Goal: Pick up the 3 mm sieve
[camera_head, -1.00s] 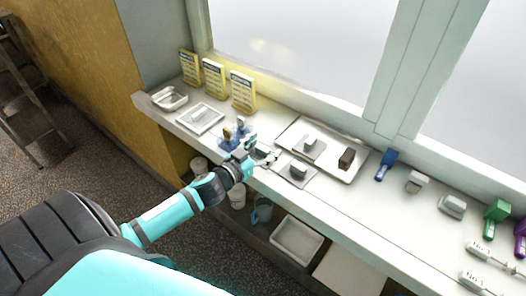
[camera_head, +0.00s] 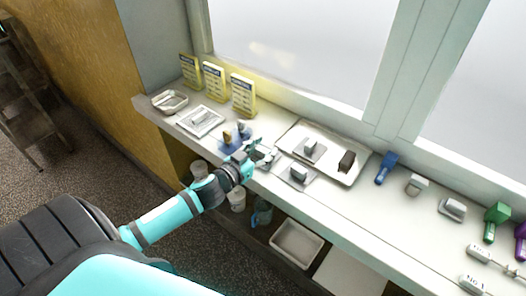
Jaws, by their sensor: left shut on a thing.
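My left gripper (camera_head: 262,154) reaches over the front part of the shelf from the lower left. It is shut on a small grey piece, mostly hidden by the fingers. Flat grey squares with raised grey blocks, which look like sieves, lie nearby: one (camera_head: 296,174) just right of the gripper, one (camera_head: 311,151) on a white tray (camera_head: 344,174), and one (camera_head: 201,121) on a pale square at the left. No size mark is readable, so I cannot tell which is the 3 mm sieve. My right gripper is not in view.
A blue item (camera_head: 236,136) lies just left of the gripper. A blue scoop-like tool (camera_head: 386,167) and grey blocks lie to the right. Tubs and a tray (camera_head: 297,243) are below the shelf.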

